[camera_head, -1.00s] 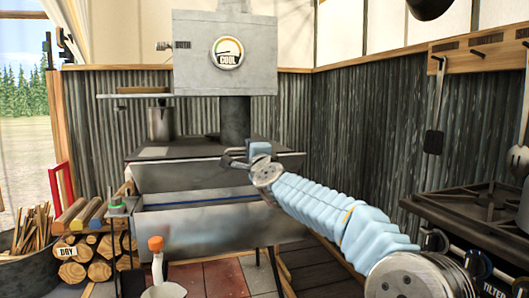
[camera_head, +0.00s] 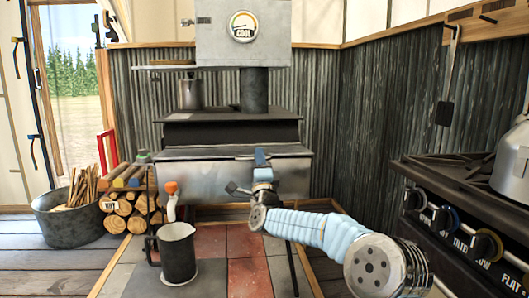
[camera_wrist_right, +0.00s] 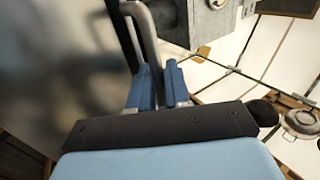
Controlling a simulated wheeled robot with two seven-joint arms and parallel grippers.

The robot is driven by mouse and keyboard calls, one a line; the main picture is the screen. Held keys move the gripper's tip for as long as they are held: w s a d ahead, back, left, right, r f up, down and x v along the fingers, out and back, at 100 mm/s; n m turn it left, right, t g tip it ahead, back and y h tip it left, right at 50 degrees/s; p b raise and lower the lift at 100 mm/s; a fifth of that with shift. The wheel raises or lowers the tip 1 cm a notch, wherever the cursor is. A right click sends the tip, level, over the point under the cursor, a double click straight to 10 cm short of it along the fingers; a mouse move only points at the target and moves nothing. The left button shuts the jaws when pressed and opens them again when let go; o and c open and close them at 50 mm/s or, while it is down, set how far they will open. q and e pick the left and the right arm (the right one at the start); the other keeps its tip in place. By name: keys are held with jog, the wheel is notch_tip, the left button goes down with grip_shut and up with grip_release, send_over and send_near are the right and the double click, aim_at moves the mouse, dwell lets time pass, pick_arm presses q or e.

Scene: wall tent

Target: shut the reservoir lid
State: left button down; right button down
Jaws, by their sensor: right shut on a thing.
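The reservoir (camera_head: 205,185) is the steel box along the front of the stove. Its lid (camera_head: 200,154) now shows as a thin, nearly flat strip across the top, and the inside of the box is hidden. I cannot tell whether a small gap remains under the lid. My right gripper (camera_head: 261,158) is at the lid's front edge, right of its middle. In the right wrist view, the blue fingers (camera_wrist_right: 160,88) are shut on a curved grey metal bar (camera_wrist_right: 145,35), which looks like the lid's handle. My left gripper is not in view.
A dark metal jug (camera_head: 178,257) stands in front of the stove, beside an orange-topped tap (camera_head: 171,188). Firewood (camera_head: 128,208) and a kindling tub (camera_head: 72,217) are at the left. A range (camera_head: 455,205) with a kettle (camera_head: 512,165) is at the right.

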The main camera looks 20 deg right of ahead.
jog(key=shift+d+f+t, duration=0.1)
jog(key=shift+f+t, duration=0.2)
jog(key=shift+f, duration=0.4)
jog(key=c, duration=1.3)
grip_release()
jog(key=shift+o, duration=0.2)
jog(key=v, duration=1.3)
jog(key=shift+s+f, duration=0.2)
jog(key=shift+s, duration=0.1)
